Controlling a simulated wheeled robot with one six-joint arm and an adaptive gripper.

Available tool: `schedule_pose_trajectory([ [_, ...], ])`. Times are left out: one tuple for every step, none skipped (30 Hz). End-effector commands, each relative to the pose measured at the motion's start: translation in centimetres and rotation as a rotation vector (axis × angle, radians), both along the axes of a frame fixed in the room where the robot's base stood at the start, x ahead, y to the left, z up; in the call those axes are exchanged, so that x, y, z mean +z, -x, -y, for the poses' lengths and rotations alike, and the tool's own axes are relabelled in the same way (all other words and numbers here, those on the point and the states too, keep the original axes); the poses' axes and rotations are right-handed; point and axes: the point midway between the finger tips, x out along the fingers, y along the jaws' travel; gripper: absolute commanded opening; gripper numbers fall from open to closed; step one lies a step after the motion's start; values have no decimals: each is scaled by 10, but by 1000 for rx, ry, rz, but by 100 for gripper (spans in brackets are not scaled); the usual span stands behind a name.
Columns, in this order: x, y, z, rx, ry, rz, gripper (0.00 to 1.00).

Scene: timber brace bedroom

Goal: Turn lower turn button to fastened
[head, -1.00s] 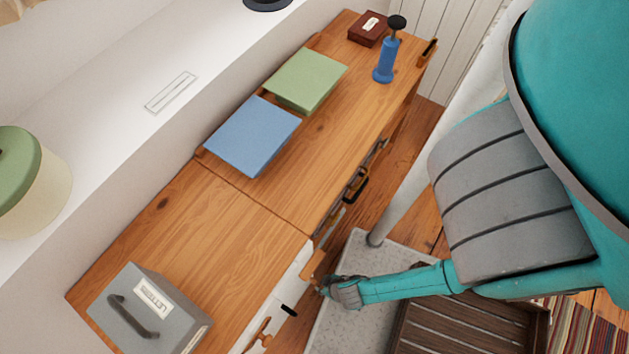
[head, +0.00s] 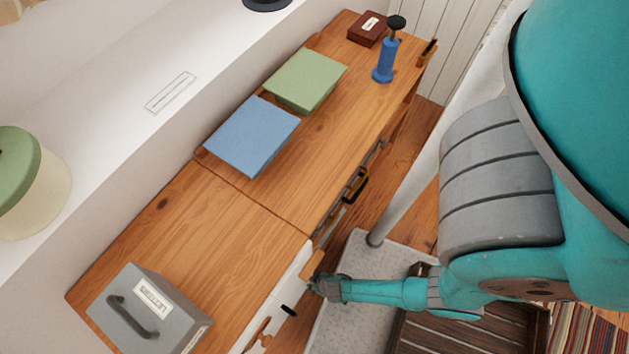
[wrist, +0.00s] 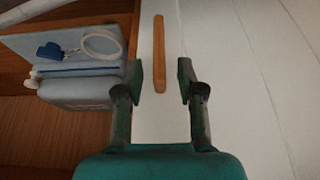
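A slim wooden turn button (wrist: 159,52) shows in the wrist view as a bar along the edge of a white panel (wrist: 225,60). It runs up and down in that picture. My gripper (wrist: 160,82) is open, its two fingers on either side of the bar's near end, with a visible gap on each side. I cannot tell how far ahead of the fingertips the bar is. In the head view my gripper (head: 318,286) is at the front of the wooden desk (head: 240,230), beside a wooden piece (head: 313,264) at the white front; the fingertips are hard to make out.
In the wrist view, a grey-blue container (wrist: 85,70) with a blue tag and pale ring is left of the fingers. A black handle (head: 356,186) sticks out from the desk front. A slatted wooden crate (head: 440,332) and a white post (head: 400,195) stand near my arm.

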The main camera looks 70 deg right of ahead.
Motion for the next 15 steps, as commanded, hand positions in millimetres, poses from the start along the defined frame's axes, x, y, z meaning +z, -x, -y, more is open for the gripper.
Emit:
schedule_pose_trajectory([
  [-3,-1,0,-1,0,-1,39],
  [-4,-1,0,0,0,0,39],
  [-5,-2,0,0,0,0,39],
  [-5,-2,0,0,-1,0,39],
  [-6,-3,0,0,-1,0,39],
  [-6,-3,1,1,-1,0,39],
  [-6,-3,1,1,-1,0,39],
  [-7,-3,0,1,-1,0,39],
  [-7,-3,0,1,-1,0,39],
  [-6,-3,0,1,-1,0,39],
  [-6,-3,0,1,-1,0,39],
  [-6,-2,0,1,-1,0,39],
  [-6,-2,0,1,-1,0,39],
  [-6,-2,0,1,-1,0,34],
  [-6,-2,0,1,-1,0,24],
])
